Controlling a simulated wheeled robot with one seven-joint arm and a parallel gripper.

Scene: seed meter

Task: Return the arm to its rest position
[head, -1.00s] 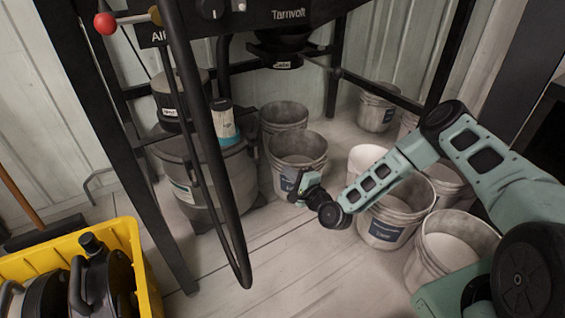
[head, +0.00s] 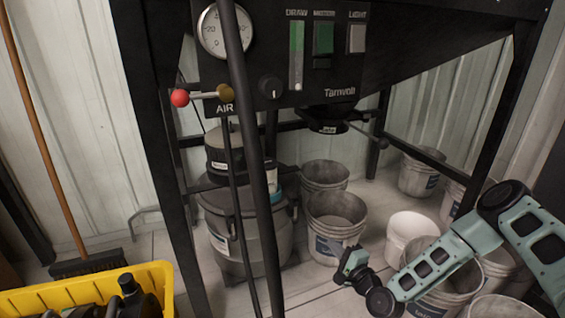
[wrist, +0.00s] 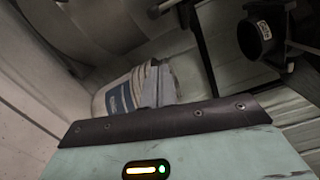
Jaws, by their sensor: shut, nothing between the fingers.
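My arm (head: 440,264) reaches in from the right in the head view, in front of several buckets. My gripper (head: 352,266) is at its left end, low and in front of a grey bucket (head: 335,222), with clear floor to its left. The fingertips are small in the head view, and I see nothing held there. In the wrist view, the dark edge and pale green body of my own wrist fill the lower part. A bucket with a blue label (wrist: 120,98) shows beyond it.
A black machine frame (head: 160,160) with a gauge (head: 225,30), a red-knobbed lever (head: 180,97) and a hanging black hose (head: 262,190) stands at centre. A yellow crate (head: 165,285) is at lower left. A broom (head: 88,264) leans on the wall. More buckets (head: 418,178) stand behind my arm.

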